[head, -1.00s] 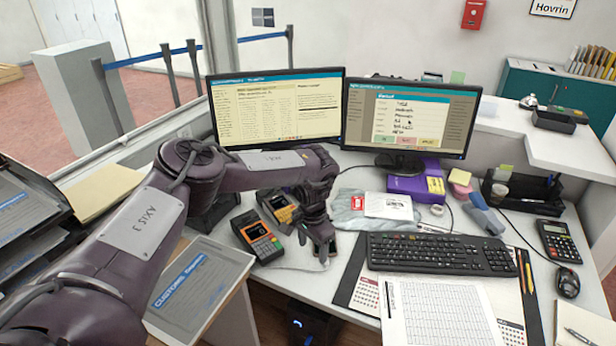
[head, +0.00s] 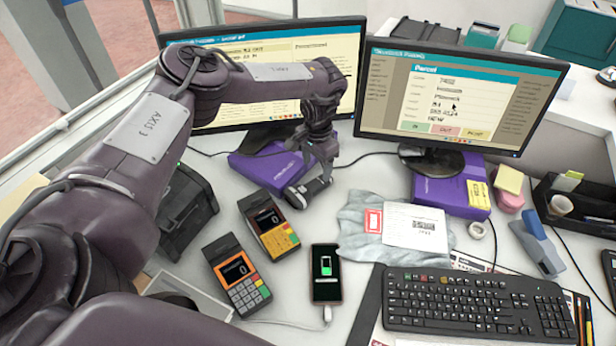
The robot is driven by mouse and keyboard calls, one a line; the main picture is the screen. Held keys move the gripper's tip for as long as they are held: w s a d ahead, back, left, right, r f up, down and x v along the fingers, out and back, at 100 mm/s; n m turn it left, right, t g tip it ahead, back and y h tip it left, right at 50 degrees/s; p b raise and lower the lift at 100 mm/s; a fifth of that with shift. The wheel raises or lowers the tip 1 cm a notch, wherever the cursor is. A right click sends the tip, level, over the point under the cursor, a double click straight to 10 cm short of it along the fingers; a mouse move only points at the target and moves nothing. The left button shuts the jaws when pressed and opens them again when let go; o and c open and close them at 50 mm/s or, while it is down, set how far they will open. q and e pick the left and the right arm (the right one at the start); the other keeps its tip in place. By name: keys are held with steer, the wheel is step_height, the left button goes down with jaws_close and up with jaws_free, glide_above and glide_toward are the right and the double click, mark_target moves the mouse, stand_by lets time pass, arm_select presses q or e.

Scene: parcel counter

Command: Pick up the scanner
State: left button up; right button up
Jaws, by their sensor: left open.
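A small dark handheld device with a grey end, which looks like the scanner (head: 308,190), lies on the counter in front of the left monitor. My left gripper (head: 322,168) is open just above and behind it, pointing down. The fingers overlap the device in the picture, so I cannot tell whether they touch it. Part of the device is hidden by the gripper. My right gripper is not in view.
Two card terminals (head: 268,224) (head: 236,276) and a charging phone (head: 326,274) lie in front. A grey mailing bag (head: 362,246) and keyboard (head: 470,300) are to the right. Purple boxes (head: 252,170) (head: 430,190) sit by the monitors (head: 450,100). A black box-shaped device (head: 188,212) stands left.

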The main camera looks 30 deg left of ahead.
mark_target(317, 182)
arm_select(q)
steer(key=f, duration=0.7)
steer(key=shift+w+f, duration=0.2)
steer(key=c, duration=1.1)
steer(key=shift+c, duration=0.4)
steer(key=shift+r, duration=0.15)
